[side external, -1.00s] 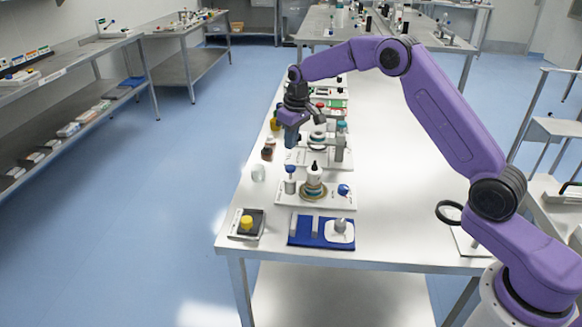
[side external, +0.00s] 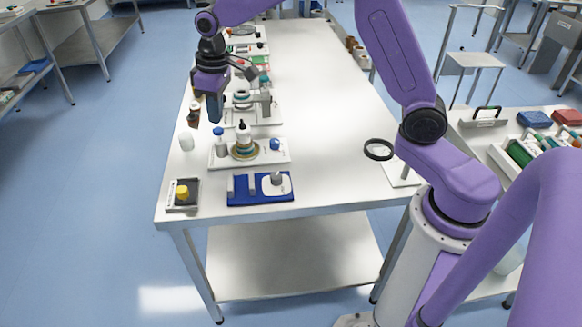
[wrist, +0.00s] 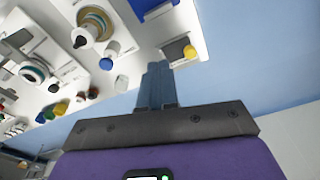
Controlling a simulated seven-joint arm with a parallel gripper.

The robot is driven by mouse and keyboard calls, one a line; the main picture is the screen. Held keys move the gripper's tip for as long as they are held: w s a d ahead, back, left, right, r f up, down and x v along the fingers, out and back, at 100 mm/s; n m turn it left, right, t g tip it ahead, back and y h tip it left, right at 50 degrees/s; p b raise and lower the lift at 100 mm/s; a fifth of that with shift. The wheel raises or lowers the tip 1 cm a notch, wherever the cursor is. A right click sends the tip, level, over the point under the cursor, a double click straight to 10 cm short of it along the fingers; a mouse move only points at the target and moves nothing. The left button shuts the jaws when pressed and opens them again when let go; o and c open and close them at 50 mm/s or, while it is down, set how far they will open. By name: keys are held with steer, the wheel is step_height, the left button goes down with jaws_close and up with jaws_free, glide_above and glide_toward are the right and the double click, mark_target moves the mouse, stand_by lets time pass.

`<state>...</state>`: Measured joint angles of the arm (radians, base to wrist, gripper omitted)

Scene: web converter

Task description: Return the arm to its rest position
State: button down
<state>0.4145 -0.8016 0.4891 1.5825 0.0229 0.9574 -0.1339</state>
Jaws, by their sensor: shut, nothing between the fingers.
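My purple arm reaches over the steel table (side external: 325,120) from the right. My gripper (side external: 215,118) points down above the table's left edge, its dark blue fingers shut together with nothing between them. In the wrist view my gripper (wrist: 156,68) also shows closed and empty, and apart from the objects. Below it and to the right in the side view stands a white tray (side external: 275,157) with a dropper bottle (side external: 243,135) and a blue-capped bottle (side external: 219,140). No specific rest position is marked in view.
A blue tray (side external: 260,198) and a small grey tray with a yellow-capped item (side external: 182,192) lie at the front. A small white jar (side external: 187,140) stands near the left edge. A ring-shaped stand (side external: 379,149) is at the right. The table's middle is clear.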

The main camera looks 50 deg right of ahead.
steer(key=s+a+r+n, duration=0.1)
steer(key=s+n, duration=0.1)
steer(key=s, duration=0.7)
steer(key=s+a+r+n, duration=0.1)
steer(key=s+r, duration=0.1)
steer(key=s, duration=0.7)
steer(key=s+d+f+n, duration=0.1)
steer(key=s+d, duration=0.3)
steer(key=s, duration=0.5)
steer(key=s+d+f+n+g, duration=0.1)
steer(key=s+d, duration=0.3)
steer(key=s, duration=0.4)
steer(key=shift+s+n, duration=0.35)
steer(key=shift+n, duration=0.55)
